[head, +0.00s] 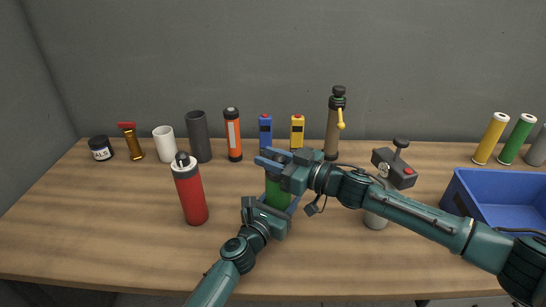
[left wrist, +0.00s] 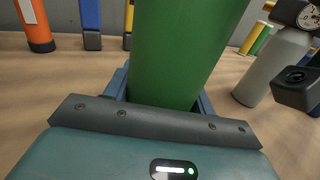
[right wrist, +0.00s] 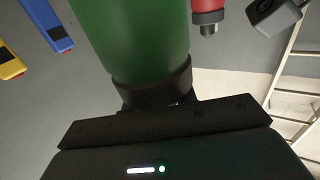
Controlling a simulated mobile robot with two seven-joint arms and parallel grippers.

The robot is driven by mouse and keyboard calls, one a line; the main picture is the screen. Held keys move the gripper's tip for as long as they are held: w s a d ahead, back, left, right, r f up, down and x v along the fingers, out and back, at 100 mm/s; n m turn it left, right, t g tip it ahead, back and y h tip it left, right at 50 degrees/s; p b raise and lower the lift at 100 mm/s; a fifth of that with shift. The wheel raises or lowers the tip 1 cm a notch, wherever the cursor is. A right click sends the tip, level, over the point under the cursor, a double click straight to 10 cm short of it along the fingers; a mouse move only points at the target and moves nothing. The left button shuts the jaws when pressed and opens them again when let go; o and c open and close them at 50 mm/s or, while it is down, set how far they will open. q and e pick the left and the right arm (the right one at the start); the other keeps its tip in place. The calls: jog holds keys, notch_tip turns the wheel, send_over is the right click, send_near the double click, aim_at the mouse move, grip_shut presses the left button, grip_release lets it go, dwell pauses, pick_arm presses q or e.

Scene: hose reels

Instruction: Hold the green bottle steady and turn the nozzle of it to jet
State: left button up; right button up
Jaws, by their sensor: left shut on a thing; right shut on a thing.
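The green bottle (head: 278,193) stands upright on the table near the middle, partly covered by my grippers. My left gripper (head: 281,208) is shut on its lower body; the green body fills the middle of the left wrist view (left wrist: 185,50). My right gripper (head: 270,161) is shut on the dark nozzle at the bottle's top. The right wrist view shows the green body (right wrist: 140,40) and the dark nozzle (right wrist: 152,92) close up between the fingers. No setting mark on the nozzle is readable.
A red bottle (head: 189,192) stands to the left. A grey bottle (left wrist: 272,65) stands to the right, partly under my right arm. Several cylinders and tools line the back.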

jog(key=n+g, duration=0.1)
jog(key=g, duration=0.1)
jog(key=n+g+y, duration=0.1)
jog(key=n+g, duration=0.1)
jog(key=g, duration=0.1)
jog(key=n+g+y, duration=0.1)
jog(key=n+g, duration=0.1)
jog(key=g, duration=0.1)
jog(key=shift+s+a, duration=0.2)
jog(key=shift+s, duration=0.15)
jog(key=shift+s+n+g, duration=0.15)
jog(key=shift+n+g, duration=1.35)
jog(key=shift+g, duration=0.6)
jog(key=shift+s+d+n+g, duration=0.1)
jog(key=shift+s+n+g, duration=0.15)
jog(key=shift+n+g, duration=0.25)
jog(key=o, duration=1)
notch_tip(320, 180, up, 10)
jog(key=shift+c, duration=0.2)
